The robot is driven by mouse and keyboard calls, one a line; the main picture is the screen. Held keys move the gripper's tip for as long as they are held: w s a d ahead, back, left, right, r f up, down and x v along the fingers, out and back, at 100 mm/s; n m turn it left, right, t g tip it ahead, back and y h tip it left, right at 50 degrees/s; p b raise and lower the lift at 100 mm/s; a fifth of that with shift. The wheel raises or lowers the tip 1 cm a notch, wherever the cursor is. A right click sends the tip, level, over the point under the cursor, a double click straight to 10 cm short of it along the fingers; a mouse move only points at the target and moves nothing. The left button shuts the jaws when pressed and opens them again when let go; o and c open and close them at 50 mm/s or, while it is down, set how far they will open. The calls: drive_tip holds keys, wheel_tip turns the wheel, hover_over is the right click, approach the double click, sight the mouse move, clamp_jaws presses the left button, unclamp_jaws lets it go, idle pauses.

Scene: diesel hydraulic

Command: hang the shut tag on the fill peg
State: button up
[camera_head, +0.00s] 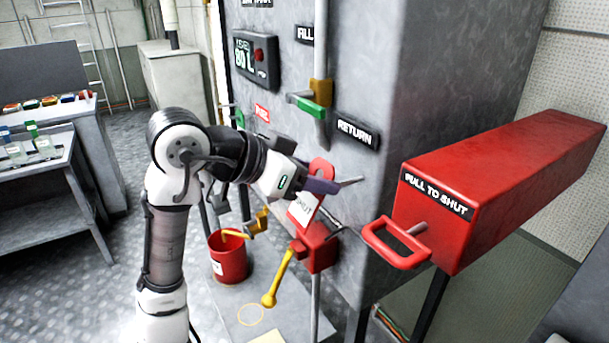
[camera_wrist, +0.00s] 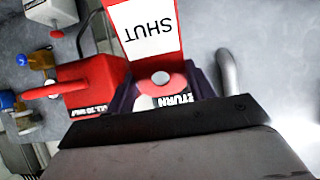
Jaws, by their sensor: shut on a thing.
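The shut tag (camera_head: 303,211) is red with a white SHUT label. It hangs tilted from my gripper (camera_head: 318,186), in front of the grey tank. The tag's red top with its hole stands above the dark fingers. In the wrist view the tag (camera_wrist: 151,33) extends upward from between the fingers of my gripper (camera_wrist: 160,88), which is shut on it. A bare grey peg (camera_head: 350,181) sticks out just right of the fingertips, apart from the tag. It also shows in the wrist view (camera_wrist: 228,72). I cannot tell whether it is the fill peg. The FILL sign (camera_head: 305,35) is higher up.
A green valve handle (camera_head: 309,106) and the RETURN sign (camera_head: 357,131) are above the gripper. A red PULL TO SHUT box (camera_head: 480,195) with a loop handle (camera_head: 395,243) juts out at right. A red valve with a yellow lever (camera_head: 275,282) is below. A red bucket (camera_head: 228,262) stands behind.

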drive_tip(key=shift+w+d+f, duration=0.15)
drive_tip(key=shift+w+d, duration=0.1)
drive_tip(key=d+f+b, duration=0.1)
drive_tip(key=w+f+b, duration=0.1)
drive_tip(key=f+b, duration=0.1)
drive_tip(key=shift+d, duration=0.35)
drive_tip(key=shift+w+d+f+t+h+b, duration=0.3)
drive_tip(key=shift+t+h+b, duration=0.35)
drive_tip(key=shift+b, duration=0.5)
drive_tip(key=shift+w+d+f+t+h+b, duration=0.1)
drive_tip(key=shift+w+d+t+h+b, duration=0.25)
drive_tip(key=shift+h+b, duration=0.65)
drive_tip(key=shift+w+d+f+t+h+b, duration=0.15)
drive_tip(key=shift+t+h+b, duration=0.25)
drive_tip(key=shift+b, duration=0.55)
drive_tip(key=shift+d+r+t+h+b, duration=0.15)
drive_tip(key=shift+t+h+b, duration=0.25)
drive_tip(key=shift+b, duration=0.5)
drive_tip(key=shift+d+f, duration=0.1)
drive_tip(key=shift+f, duration=0.1)
drive_tip(key=o, duration=1)
